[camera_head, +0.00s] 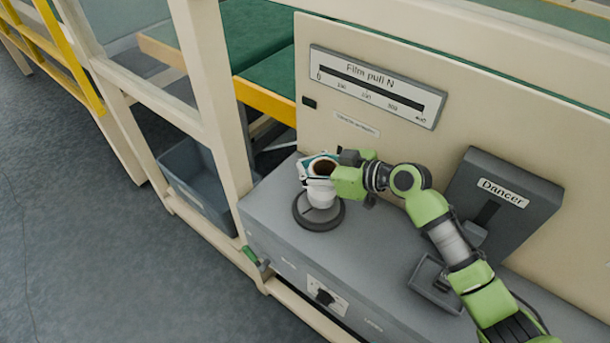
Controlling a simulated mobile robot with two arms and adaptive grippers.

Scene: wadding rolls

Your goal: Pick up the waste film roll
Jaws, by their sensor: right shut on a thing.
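The film roll (320,191) is a small white roll with a brown core opening on top. It stands upright over a dark round base (318,217) on the grey cabinet top. My right gripper (322,170) is shut on the roll near its upper end, coming from the right. The fingers partly cover the roll's top. I cannot tell whether the roll touches the base. My left gripper is not in view.
A "Film pull N" gauge (375,85) is on the beige panel behind. A "Dancer" box (520,190) and a small dark tray (433,285) are at right on the cabinet top (300,255). A blue-grey bin (195,180) sits on the floor left, behind beige frame posts.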

